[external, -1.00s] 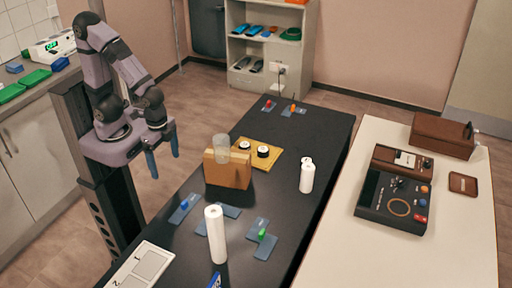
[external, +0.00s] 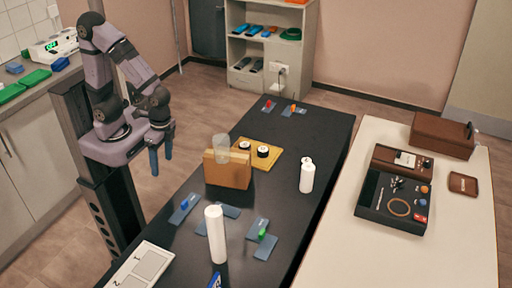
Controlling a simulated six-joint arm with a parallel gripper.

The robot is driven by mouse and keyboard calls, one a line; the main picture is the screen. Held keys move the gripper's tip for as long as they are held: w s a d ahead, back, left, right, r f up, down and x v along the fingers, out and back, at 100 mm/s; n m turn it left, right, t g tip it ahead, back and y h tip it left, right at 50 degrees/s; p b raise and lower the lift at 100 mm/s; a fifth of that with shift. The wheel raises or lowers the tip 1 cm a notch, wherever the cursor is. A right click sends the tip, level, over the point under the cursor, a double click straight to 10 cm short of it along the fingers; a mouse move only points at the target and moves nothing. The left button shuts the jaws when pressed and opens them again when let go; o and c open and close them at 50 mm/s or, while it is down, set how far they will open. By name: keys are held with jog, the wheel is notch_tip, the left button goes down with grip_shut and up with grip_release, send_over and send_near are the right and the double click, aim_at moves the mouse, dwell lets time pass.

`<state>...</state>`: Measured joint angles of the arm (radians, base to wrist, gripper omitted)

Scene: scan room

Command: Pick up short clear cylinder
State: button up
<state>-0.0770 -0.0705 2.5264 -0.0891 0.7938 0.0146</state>
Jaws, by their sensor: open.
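A short clear cylinder (external: 221,146) stands upright at the tan wooden block (external: 228,172) on the black table. Its lower part is hard to make out, so I cannot tell whether it sits in, on or behind the block. My gripper (external: 161,158) points down with its two blue fingers apart and nothing between them. It hangs to the left of the block, apart from the cylinder and off the table's left edge in the picture.
A yellow board (external: 266,153) with two round black-and-white pieces lies behind the block. A tall white cylinder (external: 215,236) and a shorter white one (external: 307,176) stand on the black table (external: 290,215). Blue-grey plates with coloured pieces lie around. A white tray (external: 140,268) is at front left.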

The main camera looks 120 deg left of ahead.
jog(key=w+r+n+t+h, duration=0.3)
jog(key=w+r+n+h, duration=0.25)
jog(key=n+h, duration=0.75)
jog(key=w+a+r+n+t+h+p, duration=0.1)
jog(key=w+a+r+n+t, duration=0.15)
jog(key=a+t, duration=0.25)
jog(key=w+a+r+n+t, duration=0.2)
jog(key=w+a+n+t, duration=0.1)
jog(key=w+a+t, duration=0.15)
jog(key=n+t+y+b, duration=0.1)
jog(key=n+t+y, duration=0.35)
jog(key=n, duration=0.55)
send_near(226, 151)
jog(key=shift+w+r+m+g+y, duration=0.1)
jog(key=shift+r+m+g+y, duration=0.15)
jog(key=shift+r+g, duration=0.2)
jog(key=shift+x, duration=1.15)
jog(key=shift+w+d+r+p, duration=0.2)
jog(key=shift+w+d+p, duration=0.25)
jog(key=shift+p, duration=0.3)
jog(key=shift+p+x, duration=0.8)
jog(key=shift+x, duration=1.15)
